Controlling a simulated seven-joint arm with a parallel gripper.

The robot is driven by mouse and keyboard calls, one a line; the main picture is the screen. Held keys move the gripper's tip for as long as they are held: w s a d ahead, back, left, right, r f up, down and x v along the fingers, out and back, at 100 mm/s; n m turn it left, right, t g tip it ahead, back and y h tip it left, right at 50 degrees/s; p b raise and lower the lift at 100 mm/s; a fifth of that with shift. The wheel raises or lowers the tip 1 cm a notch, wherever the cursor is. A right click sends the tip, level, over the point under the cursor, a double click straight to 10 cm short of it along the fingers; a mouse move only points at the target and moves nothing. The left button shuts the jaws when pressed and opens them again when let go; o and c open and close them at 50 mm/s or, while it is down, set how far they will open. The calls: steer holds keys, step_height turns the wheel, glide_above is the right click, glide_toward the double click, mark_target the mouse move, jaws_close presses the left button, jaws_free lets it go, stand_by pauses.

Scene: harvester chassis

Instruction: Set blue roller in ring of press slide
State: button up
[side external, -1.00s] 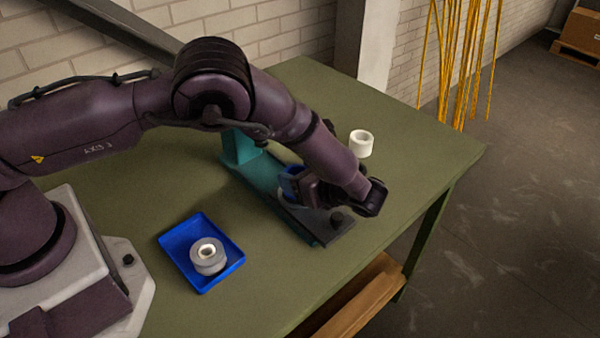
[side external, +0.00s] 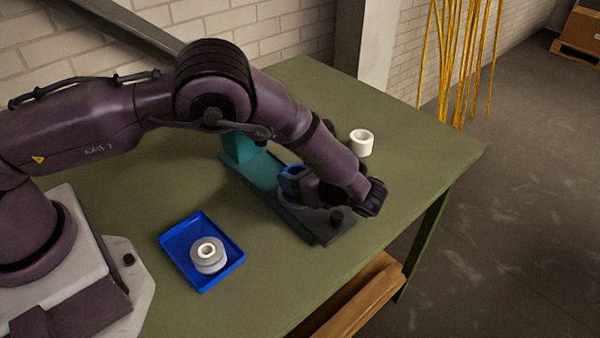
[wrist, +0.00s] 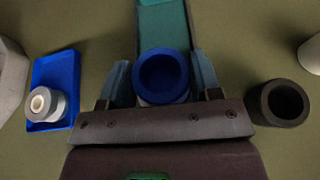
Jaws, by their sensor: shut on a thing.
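The blue roller (wrist: 162,76), a short hollow cylinder, is between the two fingers of my gripper (wrist: 160,72) in the wrist view, which is shut on it. The roller looks upright. A pale rim shows under its near edge in the wrist view. The ring is mostly hidden, so I cannot tell how deep the roller sits in it.
A blue tray (side external: 176,242) holds a grey spool-like part (side external: 209,260) at the front left. A white hollow cylinder (side external: 361,143) stands behind my wrist. A dark hollow cylinder (wrist: 285,103) stands right of my gripper. The teal press base (side external: 262,172) runs toward the back.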

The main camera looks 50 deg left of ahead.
steer(key=shift+f, duration=0.65)
stand_by(1.2)
steer(key=o, duration=1.1)
steer(key=shift+c, duration=0.2)
step_height(320, 180, up, 3)
steer(key=shift+r, duration=0.1)
steer(key=s+a+r, duration=0.2)
steer(key=s+r, duration=0.7)
steer(key=s, duration=0.4)
steer(key=shift+s+a+r, duration=0.2)
steer(key=shift+s+r, duration=0.2)
